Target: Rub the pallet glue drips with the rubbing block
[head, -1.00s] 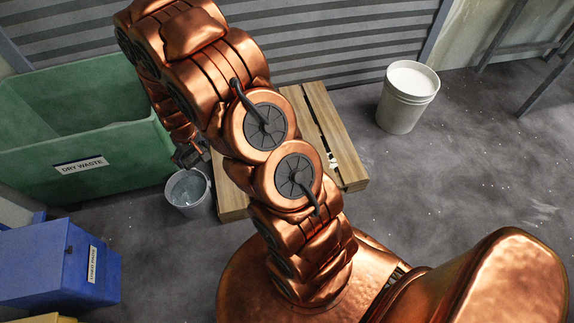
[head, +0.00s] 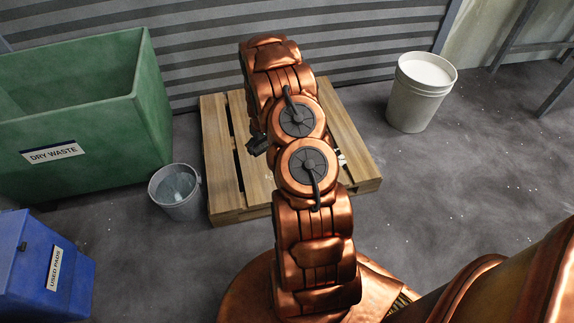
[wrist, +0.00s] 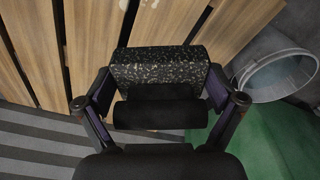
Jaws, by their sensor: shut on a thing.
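My gripper (wrist: 160,98) is shut on the rubbing block (wrist: 160,68), a black block with pale speckles and a dark rounded grip, in the wrist view. The wooden pallet (head: 350,130) lies on the floor in front of the wall; in the wrist view its slats (wrist: 205,75) fill the top, beyond the block. Whether the block touches the pallet I cannot tell. In the head view my arm covers the pallet's middle and most of my gripper (head: 257,145). A small whitish patch (head: 342,158) shows by a gap right of my arm; I cannot tell whether it is glue.
A green DRY WASTE bin (head: 100,125) stands at the left. A grey bucket (head: 176,203) stands beside the pallet's left side. A blue USED PADS box (head: 30,265) is at lower left. A white pail (head: 408,108) stands right of the pallet.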

